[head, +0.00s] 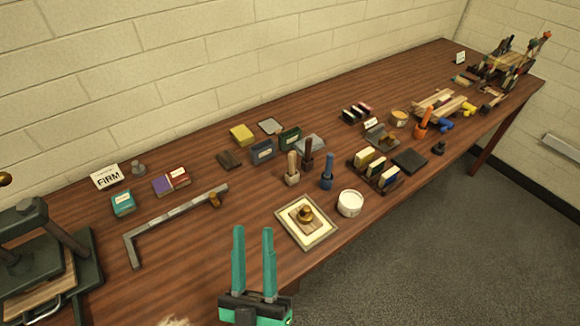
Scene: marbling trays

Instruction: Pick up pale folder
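I cannot single out a pale folder for certain. A pale-handled upright tool (292,167) stands on the table beside a dark brown one (307,153) and a blue one (327,171). Pale wooden strips (450,104) lie farther right, too small to tell apart. My gripper (253,229) has two teal fingers, parallel and apart, with nothing seen between them. It shows at the bottom middle, in front of the shallow framed tray (320,237) and left of it in the picture.
The tray holds a brass knob weight (305,213). A white round tub (350,203) stands beside it. A metal square (175,215) lies at left, near a dark press (40,245). Several small blocks and boxes stand behind. Bare wood shows along the front edge.

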